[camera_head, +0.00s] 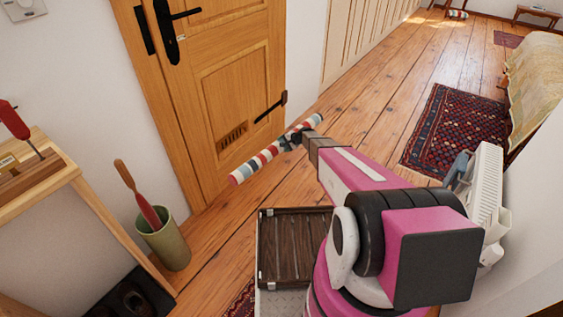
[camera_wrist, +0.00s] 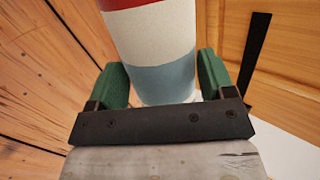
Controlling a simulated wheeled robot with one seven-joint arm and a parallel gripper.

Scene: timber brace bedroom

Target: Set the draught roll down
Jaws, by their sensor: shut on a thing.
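The draught roll (camera_head: 262,157) is a long tube with red, white, cream and blue bands. It is held in the air in front of the wooden door (camera_head: 230,75), tilted up to the right in the head view. My gripper (camera_head: 293,140) is shut on it near its middle. In the wrist view the roll (camera_wrist: 150,45) lies between the two green fingers of my gripper (camera_wrist: 162,85), with red, white and grey-blue bands showing. The roll's far end is out of the wrist view.
A wooden bench (camera_head: 70,170) with a red-handled tool stands at the left. A green bin (camera_head: 165,245) holds a red tool beside the door. A dark slatted tray (camera_head: 290,245) is near my base. A patterned rug (camera_head: 455,130) lies at the right. Floorboards (camera_head: 350,105) by the door are clear.

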